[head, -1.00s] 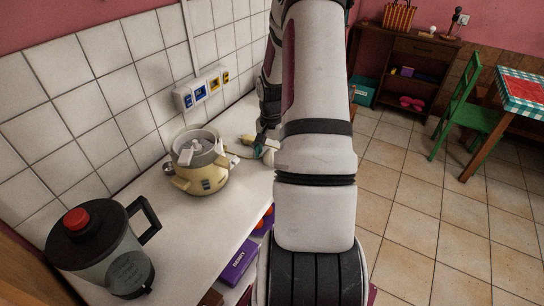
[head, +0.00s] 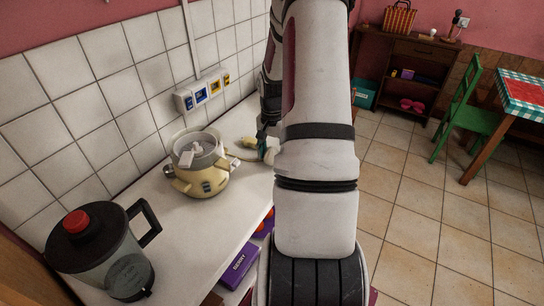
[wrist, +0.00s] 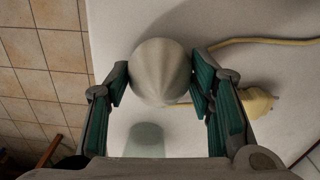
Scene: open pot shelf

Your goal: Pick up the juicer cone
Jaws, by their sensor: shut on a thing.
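The juicer cone (wrist: 162,72) is a pale, ribbed dome in the wrist view. My gripper (wrist: 160,88) is shut on it, with one teal pad against each side. In the head view my gripper (head: 263,140) is at the counter's far part, partly hidden by my arm. I cannot clearly make out the cone there. The wrist view does not settle whether the cone touches the counter.
A white counter (head: 190,228) runs along the tiled wall. A cream juicer-like appliance (head: 205,183) and a dark-lidded jug (head: 128,275) stand on it. A yellow plug with cord (wrist: 257,101) lies right of the cone. A green chair (head: 460,115) stands on the floor at right.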

